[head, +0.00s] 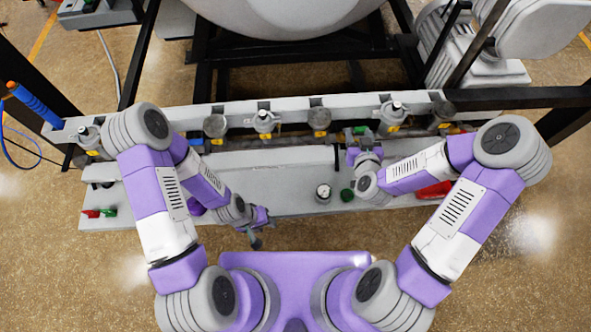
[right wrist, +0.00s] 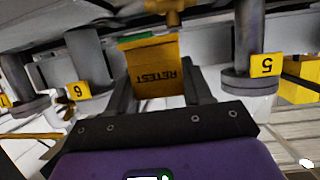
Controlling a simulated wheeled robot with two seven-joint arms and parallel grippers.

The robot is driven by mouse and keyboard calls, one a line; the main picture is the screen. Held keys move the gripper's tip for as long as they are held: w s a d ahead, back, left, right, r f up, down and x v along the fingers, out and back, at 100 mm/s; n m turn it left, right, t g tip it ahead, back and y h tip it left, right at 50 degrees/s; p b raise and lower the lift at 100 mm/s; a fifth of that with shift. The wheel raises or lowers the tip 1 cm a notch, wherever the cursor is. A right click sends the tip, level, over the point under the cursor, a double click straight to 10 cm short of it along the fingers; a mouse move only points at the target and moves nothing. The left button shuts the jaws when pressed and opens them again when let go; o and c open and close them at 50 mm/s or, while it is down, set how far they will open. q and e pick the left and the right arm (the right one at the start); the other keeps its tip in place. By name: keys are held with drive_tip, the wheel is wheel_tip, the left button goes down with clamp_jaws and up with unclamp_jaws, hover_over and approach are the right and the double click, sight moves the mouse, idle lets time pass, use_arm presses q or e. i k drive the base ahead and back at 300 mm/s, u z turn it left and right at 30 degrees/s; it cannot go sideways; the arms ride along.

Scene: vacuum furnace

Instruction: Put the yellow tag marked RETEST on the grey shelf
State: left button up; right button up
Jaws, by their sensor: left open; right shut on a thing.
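The yellow tag marked RETEST (right wrist: 155,72) is between the fingers of my right gripper (right wrist: 155,95), its lettering upside down in the right wrist view. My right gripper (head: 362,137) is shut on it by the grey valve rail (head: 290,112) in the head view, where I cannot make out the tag. A brass fitting (right wrist: 172,10) is close to the tag; I cannot tell if they touch. My left gripper (head: 256,230) is open and empty, near the front edge of the long grey shelf (head: 275,175), which lies in front of the rail.
Yellow plates marked 5 (right wrist: 266,65) and 6 (right wrist: 78,91) flank the tag beside grey posts. On the shelf are a round gauge (head: 323,192), a green knob (head: 347,194), a red object (head: 433,190) and small red and green parts (head: 99,212). The shelf's middle is mostly clear.

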sight(268, 202)
drive_tip(key=z, duration=1.15)
drive_tip(key=k, duration=1.25)
drive_tip(key=u, duration=1.7)
drive_tip(key=i, duration=0.5)
drive_tip(key=u, duration=0.05)
